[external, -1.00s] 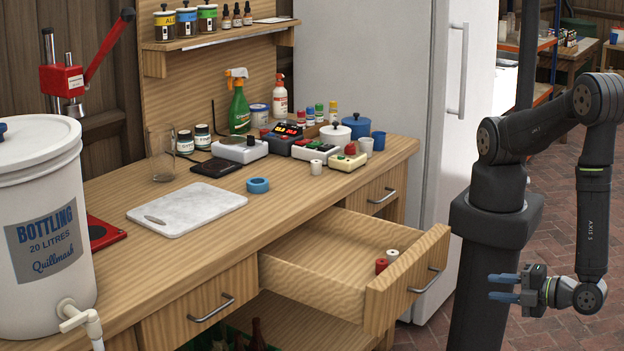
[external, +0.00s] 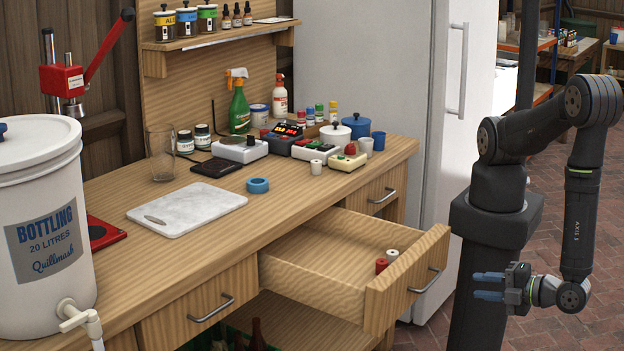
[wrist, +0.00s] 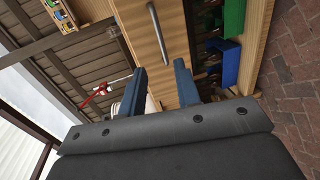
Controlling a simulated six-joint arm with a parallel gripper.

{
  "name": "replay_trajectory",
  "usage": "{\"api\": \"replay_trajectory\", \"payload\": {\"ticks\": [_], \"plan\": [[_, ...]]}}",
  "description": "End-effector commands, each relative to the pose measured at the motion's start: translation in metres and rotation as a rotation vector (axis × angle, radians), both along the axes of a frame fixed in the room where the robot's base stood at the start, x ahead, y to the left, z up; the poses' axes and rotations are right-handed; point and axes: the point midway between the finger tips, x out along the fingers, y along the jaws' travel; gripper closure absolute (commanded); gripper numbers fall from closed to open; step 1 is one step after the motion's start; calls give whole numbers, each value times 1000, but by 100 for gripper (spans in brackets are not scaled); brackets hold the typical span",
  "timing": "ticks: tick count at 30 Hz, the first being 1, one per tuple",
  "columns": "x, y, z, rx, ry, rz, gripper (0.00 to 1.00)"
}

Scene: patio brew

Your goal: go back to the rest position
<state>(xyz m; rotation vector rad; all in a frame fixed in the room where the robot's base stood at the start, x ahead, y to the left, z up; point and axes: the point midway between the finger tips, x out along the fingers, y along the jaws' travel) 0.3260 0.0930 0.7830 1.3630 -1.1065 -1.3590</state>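My gripper (external: 489,286) is at the right of the external view, in front of the bench and to the right of the open drawer (external: 400,282). Its blue fingers are apart with nothing between them. In the wrist view the two fingers (wrist: 161,92) point toward the bench front, with a clear gap between them. The open drawer holds a red spool (external: 381,265) and a white spool (external: 392,255). My gripper touches nothing.
The worktop carries a white cutting board (external: 187,210), a blue tape roll (external: 257,185) and several small devices and bottles. A white bottling bucket (external: 40,180) stands at the left. A fridge (external: 375,90) stands behind. The floor around my gripper is free.

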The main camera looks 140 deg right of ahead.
Motion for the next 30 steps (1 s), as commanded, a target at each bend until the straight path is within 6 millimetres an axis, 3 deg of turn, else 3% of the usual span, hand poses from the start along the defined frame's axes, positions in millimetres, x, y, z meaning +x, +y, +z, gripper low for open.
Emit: {"api": "replay_trajectory", "payload": {"ticks": [9,15,21,30], "plan": [[-1,-65,-14,-2,4,-4,70],[-1,-96,-20,-1,3,-3,70],[0,-112,-24,0,2,-1,70],[0,-116,-25,1,1,0,70]]}}
